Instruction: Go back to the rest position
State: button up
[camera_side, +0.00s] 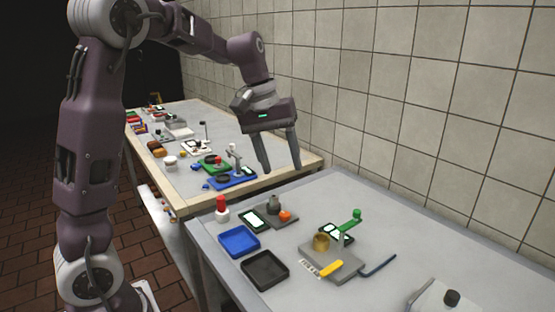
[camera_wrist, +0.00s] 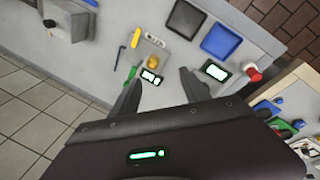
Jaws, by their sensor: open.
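My gripper (camera_side: 282,168) hangs above the far end of the near grey table (camera_side: 400,235), fingers pointing down, spread apart with nothing between them. In the wrist view the two fingers of my gripper (camera_wrist: 160,95) are also apart and empty. Below it on the table stand a grey plate with a brass-coloured cylinder (camera_side: 321,241) and a green lever (camera_side: 350,219). A red-topped white button (camera_side: 221,207) stands near the table's far left edge. No rest position is marked in either view.
A blue tray (camera_side: 239,241) and a black tray (camera_side: 265,270) lie at the table's left. A second table (camera_side: 180,180) behind holds several small devices. A tiled wall (camera_side: 400,100) runs along the right. A grey device (camera_side: 450,298) stands at the front right.

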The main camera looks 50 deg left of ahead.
jog(key=shift+s+d+r, duration=0.5)
jog(key=shift+s+d, duration=0.2)
jog(key=shift+s, duration=0.15)
